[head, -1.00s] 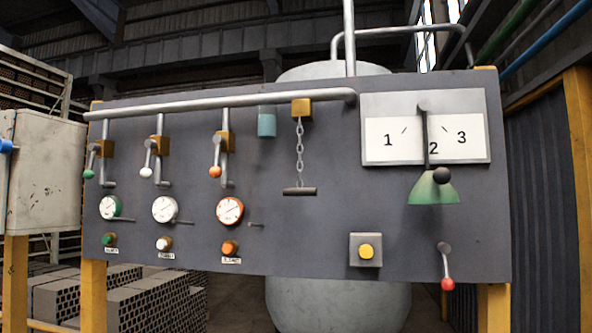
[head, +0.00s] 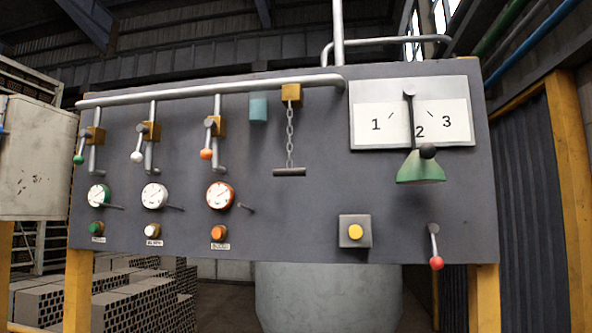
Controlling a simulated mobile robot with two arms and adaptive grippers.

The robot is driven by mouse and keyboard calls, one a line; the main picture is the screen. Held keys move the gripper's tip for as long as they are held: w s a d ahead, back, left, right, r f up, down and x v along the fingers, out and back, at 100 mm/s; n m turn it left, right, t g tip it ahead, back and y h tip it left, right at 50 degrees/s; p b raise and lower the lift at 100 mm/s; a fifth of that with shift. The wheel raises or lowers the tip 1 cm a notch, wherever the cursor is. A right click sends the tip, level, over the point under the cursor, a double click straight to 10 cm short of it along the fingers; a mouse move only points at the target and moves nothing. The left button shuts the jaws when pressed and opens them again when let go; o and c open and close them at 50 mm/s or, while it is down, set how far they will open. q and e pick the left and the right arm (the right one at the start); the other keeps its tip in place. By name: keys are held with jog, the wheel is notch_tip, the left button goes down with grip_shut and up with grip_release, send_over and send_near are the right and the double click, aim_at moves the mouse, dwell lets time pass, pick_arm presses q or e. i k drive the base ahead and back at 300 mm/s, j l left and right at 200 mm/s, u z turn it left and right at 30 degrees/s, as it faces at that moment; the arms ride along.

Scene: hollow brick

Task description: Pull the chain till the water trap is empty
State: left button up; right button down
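A metal chain (head: 290,138) hangs from a brass block (head: 291,95) under the horizontal pipe on the grey panel. A dark bar handle (head: 290,172) hangs level at its lower end, with nothing touching it. Left of the chain, a blue-green translucent cup (head: 258,108) is fixed below the pipe; it looks like the water trap. I cannot make out a water level in it. Neither of my grippers is in view.
The panel (head: 300,230) also carries several valve levers, gauges and buttons, a yellow push button (head: 355,231), a red-knobbed lever (head: 435,248) and a 1-2-3 dial (head: 412,112) with a green pointer. A grey cabinet (head: 35,160) stands left. The space before the chain is clear.

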aim_at(294, 172)
jog(key=j+z, duration=0.35)
jog(key=j, duration=1.05)
jog(key=j+z, duration=0.3)
jog(key=j, duration=1.15)
